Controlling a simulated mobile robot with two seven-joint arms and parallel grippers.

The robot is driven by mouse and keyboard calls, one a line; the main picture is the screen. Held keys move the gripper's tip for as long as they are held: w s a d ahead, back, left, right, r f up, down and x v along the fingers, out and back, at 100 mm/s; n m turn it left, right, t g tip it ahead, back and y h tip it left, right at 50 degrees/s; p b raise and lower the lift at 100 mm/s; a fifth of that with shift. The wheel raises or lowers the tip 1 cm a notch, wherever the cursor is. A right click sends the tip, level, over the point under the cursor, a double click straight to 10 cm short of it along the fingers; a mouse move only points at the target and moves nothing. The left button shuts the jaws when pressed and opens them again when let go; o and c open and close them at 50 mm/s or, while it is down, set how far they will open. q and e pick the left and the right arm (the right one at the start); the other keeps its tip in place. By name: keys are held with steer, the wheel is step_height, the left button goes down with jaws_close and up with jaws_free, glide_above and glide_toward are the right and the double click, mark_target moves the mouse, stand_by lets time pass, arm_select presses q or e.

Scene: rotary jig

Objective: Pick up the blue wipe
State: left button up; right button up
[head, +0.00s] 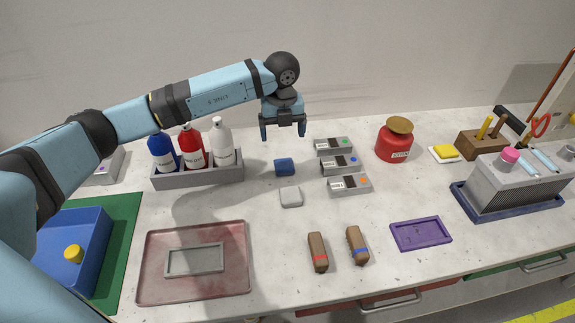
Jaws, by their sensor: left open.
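The blue wipe (284,166) is a small folded blue pad lying flat on the white speckled bench, near the middle. My left gripper (283,136) is open and empty, fingers pointing down, above and slightly behind the blue wipe as seen in the head view. It appears apart from the wipe. A similar light grey pad (291,196) lies just in front of the blue one. My right gripper does not show.
A grey rack (198,178) with blue, red and white bottles stands left of the wipe. Several grey boxes with coloured dots (339,165) stand to its right, and a red canister (394,146) beyond. In front are a reddish tray (195,289) and two brown brushes (318,252).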

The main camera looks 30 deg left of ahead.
arm_select(q)
glide_above(284, 165)
steer(key=s, duration=0.1)
step_height(284, 165, down, 6)
steer(key=shift+d+f, duration=0.1)
steer(key=shift+f, duration=0.1)
steer(key=shift+w+f, duration=0.15)
steer(key=shift+f, duration=0.85)
steer(key=shift+w+f, duration=0.2)
steer(key=shift+f, duration=0.85)
steer(key=shift+w+f, duration=0.15)
steer(key=shift+f, duration=0.85)
steer(key=shift+c, duration=0.2)
steer(key=c, duration=1)
